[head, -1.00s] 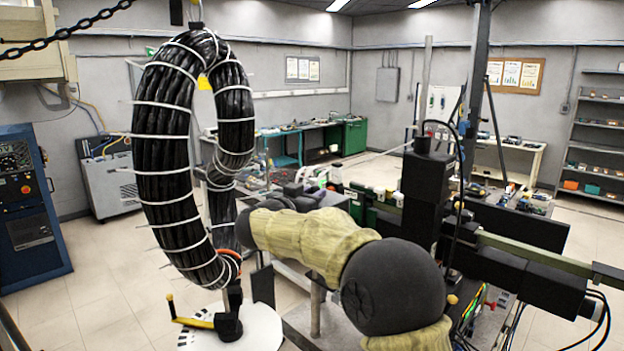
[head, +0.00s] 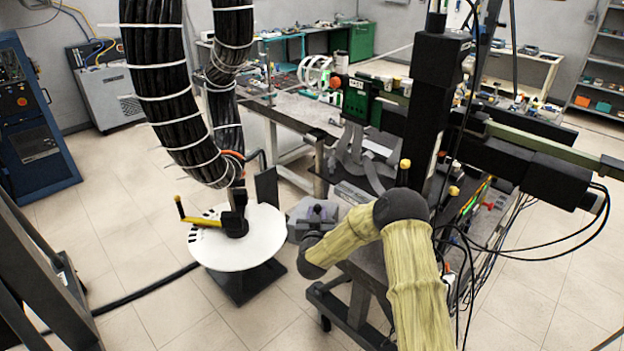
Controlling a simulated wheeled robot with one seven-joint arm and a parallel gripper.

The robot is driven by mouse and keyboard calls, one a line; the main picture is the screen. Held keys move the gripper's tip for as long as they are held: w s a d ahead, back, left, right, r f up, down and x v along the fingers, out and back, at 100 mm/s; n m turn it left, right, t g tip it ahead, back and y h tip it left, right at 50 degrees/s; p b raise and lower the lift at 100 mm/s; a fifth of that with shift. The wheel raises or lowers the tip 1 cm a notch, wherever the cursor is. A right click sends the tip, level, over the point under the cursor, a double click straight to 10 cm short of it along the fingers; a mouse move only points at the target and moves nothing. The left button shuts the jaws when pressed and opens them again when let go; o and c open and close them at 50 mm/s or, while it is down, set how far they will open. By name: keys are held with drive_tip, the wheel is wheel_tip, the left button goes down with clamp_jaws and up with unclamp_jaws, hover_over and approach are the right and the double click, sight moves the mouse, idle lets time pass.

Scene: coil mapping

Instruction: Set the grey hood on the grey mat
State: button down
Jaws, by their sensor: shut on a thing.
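My arm in its yellow sleeve bends at a dark elbow and reaches left to a dark wrist joint. My gripper (head: 316,213) is a small dark shape just beyond that wrist, partly hidden. It seems shut on the grey hood (head: 301,232), a pale grey boxy shape right of the white round table. The fingers and their exact contact are too small to make out. I cannot pick out the grey mat with certainty among the grey surfaces nearby.
A thick black cable coil (head: 168,95) with white ties hangs above the white round table (head: 240,258). A workbench (head: 292,112) and black machine column (head: 436,90) stand behind.

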drive_tip(key=s+d+f+y+b, duration=0.1)
drive_tip(key=s+d+f, duration=0.2)
drive_tip(key=f, duration=0.4)
drive_tip(key=s+d+f+n+y+b, duration=0.1)
drive_tip(key=s+d+f, duration=0.25)
drive_tip(key=f, duration=0.25)
drive_tip(key=s+d+f+y+b, duration=0.1)
drive_tip(key=s+d+f, duration=0.1)
drive_tip(key=d+f, duration=0.35)
drive_tip(key=s+d+f+h+b, duration=0.1)
drive_tip(key=s+d, duration=0.3)
drive_tip(key=s, duration=0.4)
drive_tip(key=s+d+f+b, duration=0.1)
drive_tip(key=s+d+f, duration=0.2)
drive_tip(key=s+d, duration=0.2)
drive_tip(key=s, duration=0.2)
drive_tip(key=shift+s+m+h, duration=0.3)
drive_tip(key=shift+s+h, duration=0.05)
drive_tip(key=shift+h, duration=0.05)
drive_tip(key=shift+f, duration=0.1)
drive_tip(key=shift+w, duration=0.1)
